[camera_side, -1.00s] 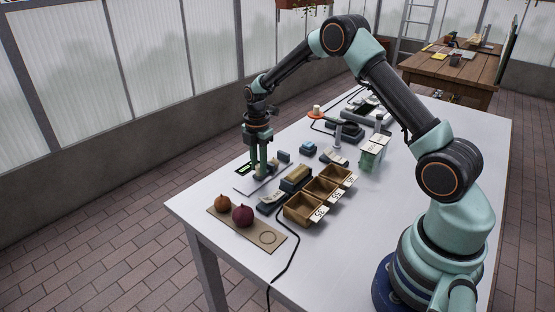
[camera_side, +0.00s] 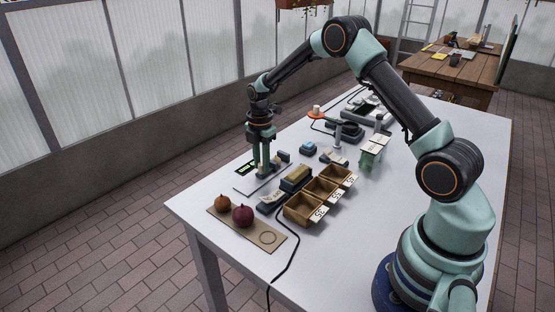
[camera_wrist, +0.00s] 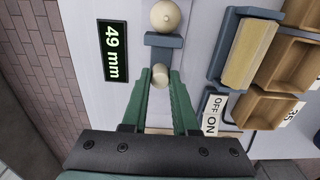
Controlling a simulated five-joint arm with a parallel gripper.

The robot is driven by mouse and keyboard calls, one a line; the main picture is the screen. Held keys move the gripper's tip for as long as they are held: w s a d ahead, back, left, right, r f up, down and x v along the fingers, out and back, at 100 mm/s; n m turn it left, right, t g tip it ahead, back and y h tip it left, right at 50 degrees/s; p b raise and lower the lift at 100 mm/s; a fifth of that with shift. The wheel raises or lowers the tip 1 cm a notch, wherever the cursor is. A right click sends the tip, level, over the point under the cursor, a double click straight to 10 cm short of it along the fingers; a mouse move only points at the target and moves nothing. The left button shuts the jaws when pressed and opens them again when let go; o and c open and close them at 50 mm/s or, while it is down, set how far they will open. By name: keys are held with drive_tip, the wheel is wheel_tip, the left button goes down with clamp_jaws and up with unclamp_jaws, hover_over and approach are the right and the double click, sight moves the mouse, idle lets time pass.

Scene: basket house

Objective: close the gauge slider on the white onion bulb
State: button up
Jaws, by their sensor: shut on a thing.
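The white onion bulb (camera_wrist: 165,15) is a pale round bulb at the top edge of the wrist view. The grey slider jaw (camera_wrist: 164,40) lies just below it, with its edge at or very near the bulb; I cannot tell if they touch. My gripper (camera_wrist: 160,78) is shut on the slider's cream knob (camera_wrist: 160,75), with a green finger on each side. The gauge display (camera_wrist: 115,51) reads 49 mm. In the side view my gripper (camera_side: 263,169) reaches down over the gauge plate (camera_side: 243,187), and the bulb cannot be made out.
An OFF/ON switch (camera_wrist: 212,113) and wooden bins (camera_wrist: 270,105) lie to the right in the wrist view. In the side view a brown board (camera_side: 225,217) at the near table edge holds an orange onion (camera_side: 222,203) and a red onion (camera_side: 242,215).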

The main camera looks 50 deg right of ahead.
drive_tip(key=shift+d, duration=0.85)
idle(0.6)
drive_tip(key=o, duration=1.4)
drive_tip(key=shift+c, duration=0.2)
wheel_tip(320, 180, up, 7)
drive_tip(key=shift+a+r, duration=0.1)
